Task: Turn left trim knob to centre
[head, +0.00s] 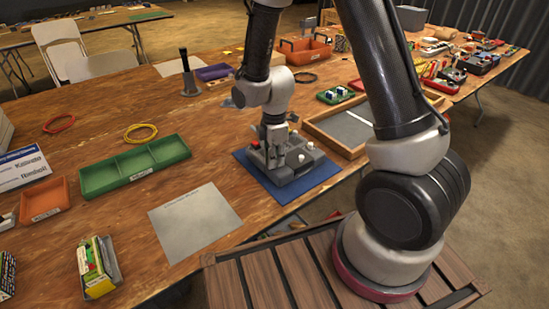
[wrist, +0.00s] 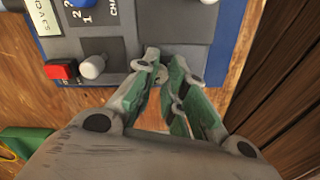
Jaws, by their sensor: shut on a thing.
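A grey control panel (head: 292,182) lies on a blue mat (head: 248,171) on the wooden table. My gripper (head: 276,160) points down over the panel in the head view and hides part of its face. In the wrist view my gripper (wrist: 160,74) is shut on a small pale knob (wrist: 160,73) near the panel's edge; the fingers hide most of it, so its pointer cannot be read. Another pale knob (wrist: 92,67) stands free to the left of it, beside a red switch (wrist: 61,70). I cannot tell from the labels which knob is the left trim.
A blue knob (wrist: 82,3) is at the wrist view's top edge. A wooden tray (head: 352,150) stands just right of the panel. A green divided tray (head: 135,168) and a paper sheet (head: 195,222) lie to the left, with bare table between.

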